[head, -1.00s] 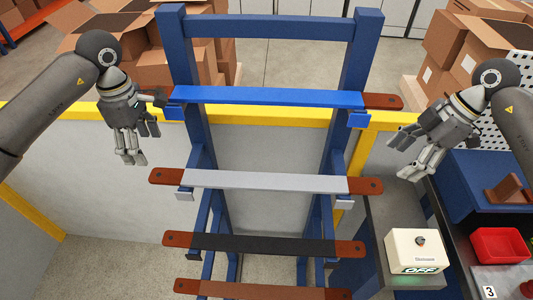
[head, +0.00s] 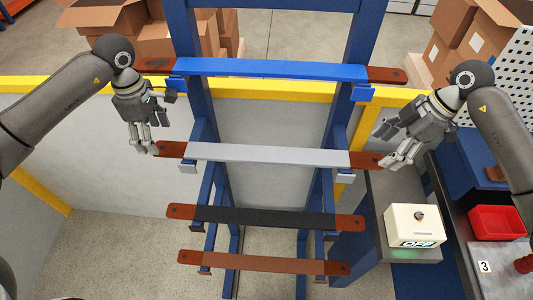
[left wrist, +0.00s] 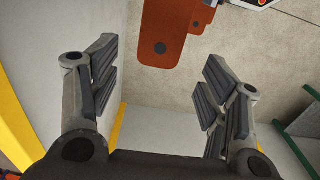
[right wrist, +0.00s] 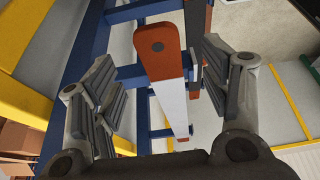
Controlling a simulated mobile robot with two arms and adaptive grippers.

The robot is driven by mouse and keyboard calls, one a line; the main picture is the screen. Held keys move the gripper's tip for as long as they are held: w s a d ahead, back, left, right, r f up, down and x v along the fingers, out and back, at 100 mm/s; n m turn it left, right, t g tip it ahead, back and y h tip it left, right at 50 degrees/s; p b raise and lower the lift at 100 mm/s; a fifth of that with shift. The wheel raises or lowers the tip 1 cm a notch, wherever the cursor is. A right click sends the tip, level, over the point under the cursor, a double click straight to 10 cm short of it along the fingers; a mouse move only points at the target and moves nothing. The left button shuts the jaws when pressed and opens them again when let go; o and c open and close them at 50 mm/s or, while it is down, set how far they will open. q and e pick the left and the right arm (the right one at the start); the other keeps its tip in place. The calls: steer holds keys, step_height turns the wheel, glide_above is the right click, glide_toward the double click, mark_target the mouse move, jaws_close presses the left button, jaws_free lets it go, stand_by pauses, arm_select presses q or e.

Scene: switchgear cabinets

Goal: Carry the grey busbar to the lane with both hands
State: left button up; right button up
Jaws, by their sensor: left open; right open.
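The grey busbar (head: 268,154) with copper-coloured ends lies level across the blue rack, between the blue bar above and the black bar below. My left gripper (head: 149,146) is open beside its left end, which seems empty of any grip. In the left wrist view, a copper end (left wrist: 160,35) with a hole lies ahead between the open fingers (left wrist: 160,85). My right gripper (head: 388,150) is open at the bar's right end. The right wrist view shows that end (right wrist: 158,50) and the pale bar (right wrist: 172,103) between the spread fingers (right wrist: 160,95). I cannot identify the lane.
The rack also holds a blue bar (head: 270,68), a black bar (head: 265,218) and a brown bar (head: 265,263). At right stand a switch box (head: 413,226) reading OFF and a red bin (head: 497,222). A yellow-topped barrier (head: 80,84) runs behind.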

mark_target(160, 147)
arm_select(q)
steer(key=shift+w+f, duration=0.1)
steer(key=shift+f, duration=1.85)
arm_select(e)
steer(key=shift+x, duration=2)
steer(key=shift+w, duration=0.1)
arm_select(q)
steer(key=shift+c, duration=0.2)
arm_select(e)
steer(key=shift+c, duration=0.2)
arm_select(q)
jaws_close()
arm_select(e)
jaws_close()
